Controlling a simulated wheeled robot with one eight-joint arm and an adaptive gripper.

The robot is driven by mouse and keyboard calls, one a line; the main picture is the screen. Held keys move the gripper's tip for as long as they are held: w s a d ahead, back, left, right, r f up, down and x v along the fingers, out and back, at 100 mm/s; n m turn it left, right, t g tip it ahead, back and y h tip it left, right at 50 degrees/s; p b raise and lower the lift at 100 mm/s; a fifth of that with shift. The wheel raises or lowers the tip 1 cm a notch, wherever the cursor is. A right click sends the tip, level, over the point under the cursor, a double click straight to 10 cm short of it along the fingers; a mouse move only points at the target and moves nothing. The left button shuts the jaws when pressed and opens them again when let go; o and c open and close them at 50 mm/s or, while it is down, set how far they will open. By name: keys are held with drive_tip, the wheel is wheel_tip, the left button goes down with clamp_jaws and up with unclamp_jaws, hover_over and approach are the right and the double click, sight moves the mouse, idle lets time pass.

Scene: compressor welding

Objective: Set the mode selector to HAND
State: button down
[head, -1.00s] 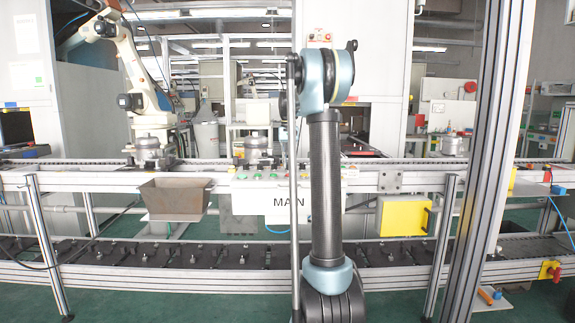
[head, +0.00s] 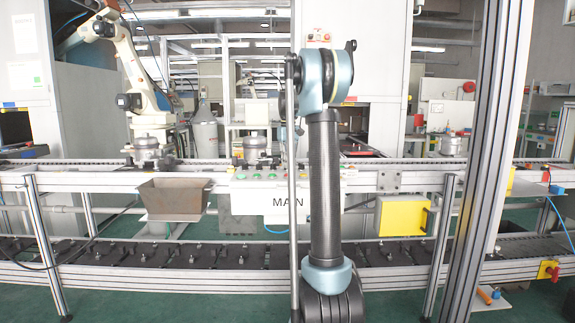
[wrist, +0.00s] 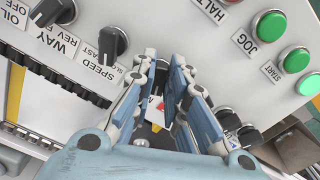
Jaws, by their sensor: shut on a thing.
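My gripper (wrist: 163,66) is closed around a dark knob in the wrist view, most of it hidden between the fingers. A partly covered label with a letter M shows between the fingers, so this looks like the mode selector; its pointer direction cannot be read. The white control panel (wrist: 205,45) fills much of the wrist view. In the head view the panel, marked MAIN (head: 270,203), stands at the middle, and my arm hides the gripper and the knob there.
A SPEED knob (wrist: 112,42) and a WAY knob (wrist: 52,12) are left of my fingers. Green JOG (wrist: 270,25) and START (wrist: 295,60) buttons are to the right. In the head view a brown bin (head: 174,198) hangs left of the panel; a yellow box (head: 402,216) is right.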

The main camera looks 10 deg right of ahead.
drive_tip(key=c, duration=1.6)
unclamp_jaws()
drive_tip(key=shift+r, duration=0.1)
wheel_tip(320, 180, up, 12)
drive_tip(key=shift+w, duration=0.1)
drive_tip(key=s+a+f+m+t, duration=0.1)
drive_tip(key=s+f, duration=0.5)
drive_tip(key=s, duration=0.7)
drive_tip(key=s+a+f, duration=0.1)
drive_tip(key=s+f, duration=0.5)
drive_tip(key=s, duration=0.8)
drive_tip(key=s+a+f+m+t, duration=0.1)
drive_tip(key=s+f, duration=1.9)
drive_tip(key=f, duration=0.3)
drive_tip(key=shift+f+m, duration=0.25)
drive_tip(key=shift+m, duration=0.05)
